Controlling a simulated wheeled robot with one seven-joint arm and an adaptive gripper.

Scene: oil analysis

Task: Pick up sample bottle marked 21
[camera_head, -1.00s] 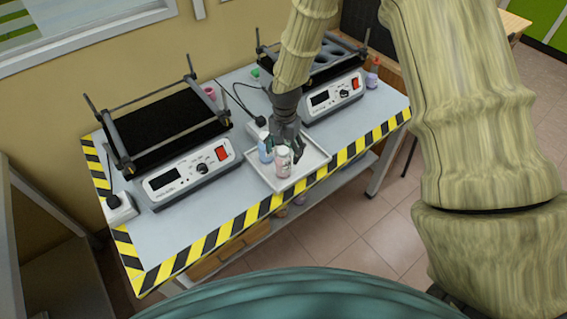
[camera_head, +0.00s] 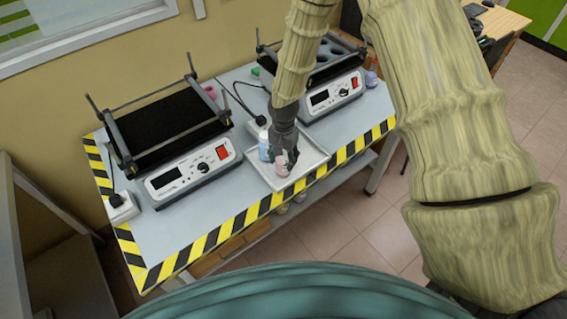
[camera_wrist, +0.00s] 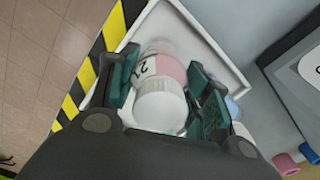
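A small bottle with a white cap and a pink and white label (camera_wrist: 160,88) lies between my gripper's two teal fingers (camera_wrist: 165,80) in the wrist view. In the head view this bottle (camera_head: 281,167) stands in the white tray (camera_head: 258,172), partly hidden by my gripper (camera_head: 287,158). A second, bluish bottle (camera_head: 264,151) stands behind it in the tray and shows partly in the wrist view (camera_wrist: 232,108).
Two heater or shaker units flank the tray, a left one (camera_head: 190,172) and a right one (camera_head: 332,97). The table has a black and yellow striped front edge (camera_head: 215,237). A pink object (camera_head: 210,93) stands behind the left unit.

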